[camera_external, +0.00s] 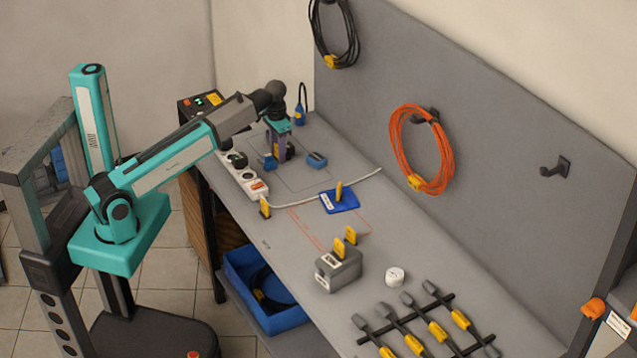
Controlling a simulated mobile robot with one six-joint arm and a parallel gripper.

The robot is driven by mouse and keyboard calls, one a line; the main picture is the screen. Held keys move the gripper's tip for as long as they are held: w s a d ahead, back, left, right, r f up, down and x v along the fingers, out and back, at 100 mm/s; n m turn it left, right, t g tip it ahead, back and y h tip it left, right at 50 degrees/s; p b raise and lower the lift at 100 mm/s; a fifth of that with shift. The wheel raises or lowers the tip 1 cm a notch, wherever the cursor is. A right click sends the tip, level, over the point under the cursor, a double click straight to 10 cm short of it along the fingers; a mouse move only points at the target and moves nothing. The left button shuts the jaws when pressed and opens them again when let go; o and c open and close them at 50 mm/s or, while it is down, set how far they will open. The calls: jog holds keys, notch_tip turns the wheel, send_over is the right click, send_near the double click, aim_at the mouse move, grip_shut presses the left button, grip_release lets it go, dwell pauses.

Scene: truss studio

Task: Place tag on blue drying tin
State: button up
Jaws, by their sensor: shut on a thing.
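My gripper (281,153) is low over the far end of the grey bench, pointing down. It is shut on what looks like a small yellow tag (290,150), mostly hidden by the fingers. A flat blue holder with a white label (350,203), which may be the blue tin, lies mid-bench, nearer the camera than my gripper. A yellow tag (339,190) stands upright on it. Small blue-and-dark pieces lie close by my gripper, one at its left (269,163) and one at its right (317,159). Whether they touch the gripper cannot be told.
A white power strip (251,183) and cable run along the bench's left edge. A grey block (339,271) with yellow tags, a white round pot (395,276) and a dark rack (430,313) stand nearer. An orange cable coil (449,170) hangs on the back panel.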

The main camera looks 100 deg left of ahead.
jog(key=p, duration=0.4)
send_over(316, 157)
jog(key=shift+s+d+f, duration=0.2)
jog(key=shift+d+f, duration=0.1)
jog(key=shift+f, duration=0.45)
jog(key=shift+w+a, duration=0.1)
jog(key=shift+w+a, duration=0.15)
jog(key=shift+f+p, duration=1.05)
jog(key=shift+f, duration=0.75)
jog(key=shift+f, duration=0.15)
jog(key=o, duration=1)
jog(key=shift+r, duration=0.25)
